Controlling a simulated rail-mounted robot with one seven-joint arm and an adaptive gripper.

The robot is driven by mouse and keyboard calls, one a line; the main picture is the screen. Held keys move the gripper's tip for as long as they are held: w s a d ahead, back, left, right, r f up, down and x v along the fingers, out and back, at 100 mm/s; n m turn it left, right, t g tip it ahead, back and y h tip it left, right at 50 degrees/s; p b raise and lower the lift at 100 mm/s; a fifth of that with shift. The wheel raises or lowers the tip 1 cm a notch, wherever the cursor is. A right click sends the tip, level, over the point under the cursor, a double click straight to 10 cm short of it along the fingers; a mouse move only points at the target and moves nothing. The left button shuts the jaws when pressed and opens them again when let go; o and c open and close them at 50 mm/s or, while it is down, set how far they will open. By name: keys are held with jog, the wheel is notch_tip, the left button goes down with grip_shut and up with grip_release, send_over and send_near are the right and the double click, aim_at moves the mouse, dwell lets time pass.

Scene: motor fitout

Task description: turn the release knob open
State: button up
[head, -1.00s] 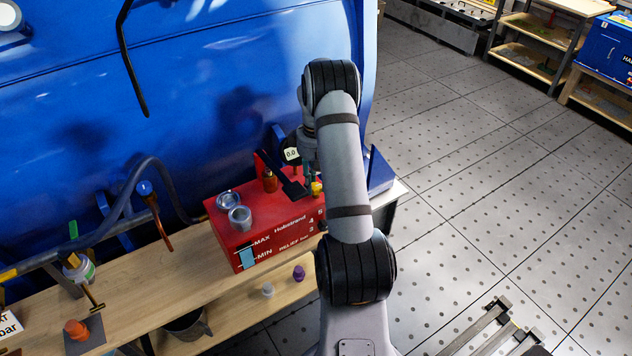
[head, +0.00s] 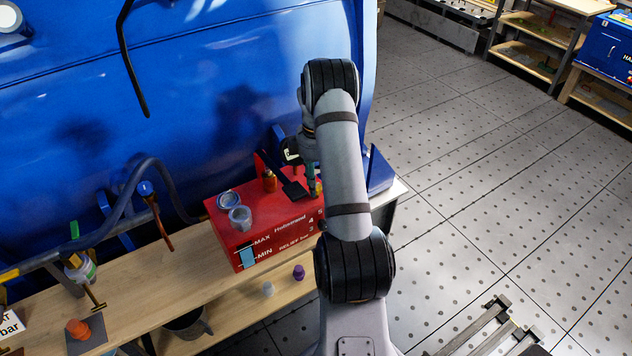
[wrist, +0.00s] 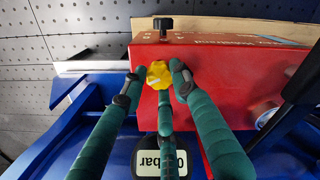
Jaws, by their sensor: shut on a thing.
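A yellow lobed knob (wrist: 159,74) sits on the red box (wrist: 215,95) in the wrist view. My gripper (wrist: 157,80) has green, dark-tipped fingers closed around the yellow knob, with fingertips at its left, right and near side. A black knob (wrist: 162,24) projects from the edge of the box beyond it. In the head view, my gripper (head: 314,186) points down at the right end of the red box (head: 240,213), and my arm and fingers hide most of the yellow knob.
A display marked bar (wrist: 160,163) is beside the box, partly covered by a finger. The blue tank (head: 230,80) stands close behind. Open floor lies right.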

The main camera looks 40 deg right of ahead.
jog(key=shift+w+a+r, duration=0.1)
jog(key=shift+w+r, duration=0.1)
jog(key=shift+w, duration=0.2)
jog(key=o, duration=0.9)
jog(key=shift+a, duration=0.1)
jog(key=shift+o, duration=1.1)
jog(key=shift+s+f, duration=0.1)
jog(key=shift+s, duration=0.1)
notch_tip(320, 180, up, 12)
notch_tip(320, 180, down, 12)
jog(key=shift+f, duration=0.1)
jog(key=shift+s, duration=0.1)
